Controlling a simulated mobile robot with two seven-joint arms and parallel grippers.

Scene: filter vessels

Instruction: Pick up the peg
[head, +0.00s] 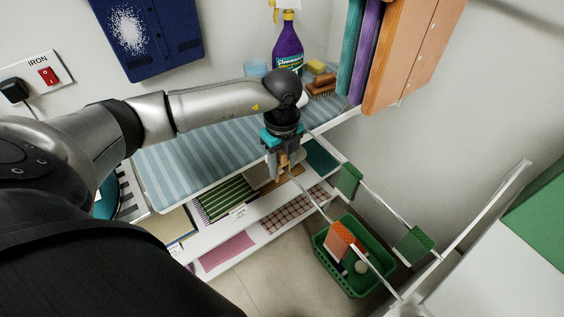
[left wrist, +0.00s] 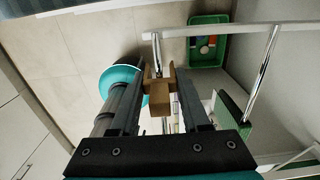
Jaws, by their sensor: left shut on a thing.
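The peg, a brown wooden piece (head: 283,161), is between the fingers of my left gripper (head: 286,155), above the shelves. In the left wrist view the peg (left wrist: 160,98) shows as a stepped wooden block between the two dark fingers of my left gripper (left wrist: 160,83), which is shut on it. A chrome rod of the rack runs up to the peg in that view. I cannot tell whether the peg is around the rod or only in front of it. My right gripper is not in view.
A white rack with chrome rods (head: 380,208) carries green cloths (head: 413,245) and an orange one (head: 341,237). A green basket (head: 379,286) stands below. The striped shelf top (head: 180,167) holds a purple spray bottle (head: 288,42) and a brush (head: 322,84).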

